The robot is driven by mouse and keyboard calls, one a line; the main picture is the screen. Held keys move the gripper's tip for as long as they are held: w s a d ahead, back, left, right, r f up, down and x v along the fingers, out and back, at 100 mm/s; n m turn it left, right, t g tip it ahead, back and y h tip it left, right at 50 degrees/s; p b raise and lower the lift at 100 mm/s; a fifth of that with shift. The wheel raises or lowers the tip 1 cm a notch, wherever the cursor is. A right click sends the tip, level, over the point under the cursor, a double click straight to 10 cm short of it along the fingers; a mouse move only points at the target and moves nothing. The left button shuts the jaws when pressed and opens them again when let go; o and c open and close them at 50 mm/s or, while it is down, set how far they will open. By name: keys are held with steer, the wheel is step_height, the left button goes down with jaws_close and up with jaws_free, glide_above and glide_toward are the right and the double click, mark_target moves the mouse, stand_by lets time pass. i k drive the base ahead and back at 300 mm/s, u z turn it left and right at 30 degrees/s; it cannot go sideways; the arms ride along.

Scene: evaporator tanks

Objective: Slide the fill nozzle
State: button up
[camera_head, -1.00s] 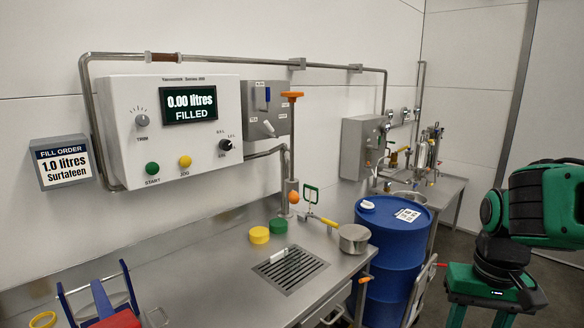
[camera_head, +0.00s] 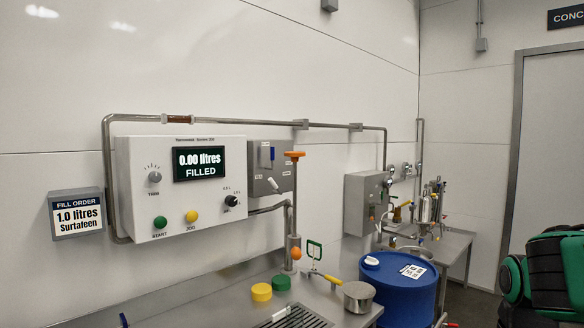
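A vertical steel rod (camera_head: 290,195) with an orange T-handle (camera_head: 294,155) rises from a steel sleeve (camera_head: 293,241) at the back of the counter. An orange ball (camera_head: 296,253) sits at the sleeve. This looks like the fill nozzle assembly, but I cannot tell for certain. A blue drum (camera_head: 398,292) with a white cap stands further right. My green and black arm shows at the lower right edge, well apart from the rod. My gripper is out of view.
The wall control panel (camera_head: 138,181) reads 0.00 litres FILLED. A sign (camera_head: 78,214) reads 1.0 litres Surtafeen. Yellow (camera_head: 261,292) and green (camera_head: 281,283) caps, a drain grate (camera_head: 300,317) and a steel pot (camera_head: 358,297) are on or beside the counter (camera_head: 225,296).

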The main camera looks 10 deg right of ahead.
mark_target(294, 156)
steer(key=k, duration=1.1)
steer(key=u, duration=0.3)
steer(key=i, duration=2)
steer(key=z, duration=0.45)
